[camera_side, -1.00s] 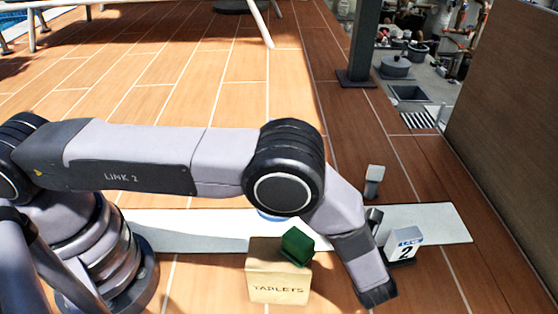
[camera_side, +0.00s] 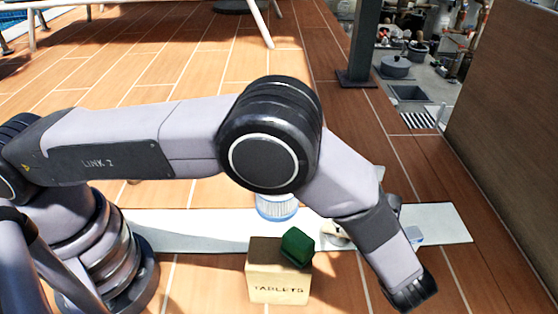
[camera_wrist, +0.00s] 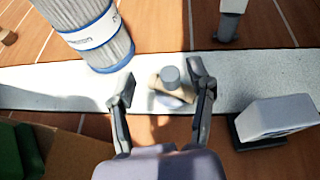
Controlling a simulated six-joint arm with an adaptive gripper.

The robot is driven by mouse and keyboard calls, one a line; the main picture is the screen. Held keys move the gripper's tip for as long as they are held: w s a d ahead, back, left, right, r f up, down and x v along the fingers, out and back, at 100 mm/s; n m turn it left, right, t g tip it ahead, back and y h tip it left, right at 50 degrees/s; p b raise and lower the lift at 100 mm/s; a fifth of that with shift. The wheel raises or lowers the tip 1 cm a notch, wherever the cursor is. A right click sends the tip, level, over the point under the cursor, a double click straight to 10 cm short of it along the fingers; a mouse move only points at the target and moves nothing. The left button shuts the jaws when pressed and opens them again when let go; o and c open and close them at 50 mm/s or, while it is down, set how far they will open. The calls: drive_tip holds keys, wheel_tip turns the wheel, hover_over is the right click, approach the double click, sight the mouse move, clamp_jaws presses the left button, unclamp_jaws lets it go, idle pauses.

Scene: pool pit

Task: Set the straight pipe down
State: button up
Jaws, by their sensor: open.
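My gripper (camera_wrist: 163,84) is open in the wrist view, its two fingers apart over the pale strip. Between and beyond the fingertips is a short cream piece with a grey round end (camera_wrist: 170,76). I cannot tell for sure whether it is the straight pipe, or whether either finger touches it. It appears to rest on the strip. In the side view a cream piece (camera_side: 335,232) shows partly beside my forearm, which hides my fingers. No other clear straight pipe shows.
The pale strip (camera_side: 195,228) runs across the wooden deck. A blue-banded filter (camera_wrist: 92,32) stands left of my gripper. A white block (camera_wrist: 276,115) is close on the right. A TABLETS box (camera_side: 278,284) with a green object (camera_side: 298,246) on top is in front.

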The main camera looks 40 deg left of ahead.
drive_tip(key=w+a+r+n+g+h, duration=0.1)
drive_tip(key=a+r+n+g, duration=0.1)
drive_tip(key=a+r+n, duration=0.35)
drive_tip(key=w+a+r+n+g+h, duration=0.1)
drive_tip(key=a+r+n+g, duration=0.15)
drive_tip(key=a+r, duration=0.55)
drive_tip(key=s+a+r+n+g+h, duration=0.1)
drive_tip(key=s+a+r+n+h, duration=0.1)
drive_tip(key=s+a+r+n, duration=0.3)
drive_tip(key=s+a+r+g+h, duration=0.1)
drive_tip(key=a+r, duration=0.2)
drive_tip(key=r, duration=0.4)
drive_tip(key=s+a+r+n+t+h, duration=0.2)
drive_tip(key=s+a+n, duration=0.2)
drive_tip(key=s, duration=0.6)
drive_tip(key=s+a+r+n+t+h, duration=0.2)
drive_tip(key=s+a+r+n+h, duration=0.1)
drive_tip(key=s+n, duration=0.4)
drive_tip(key=s+a, duration=0.1)
drive_tip(key=s, duration=0.2)
drive_tip(key=shift+a+r, duration=0.15)
drive_tip(key=shift+a, duration=0.25)
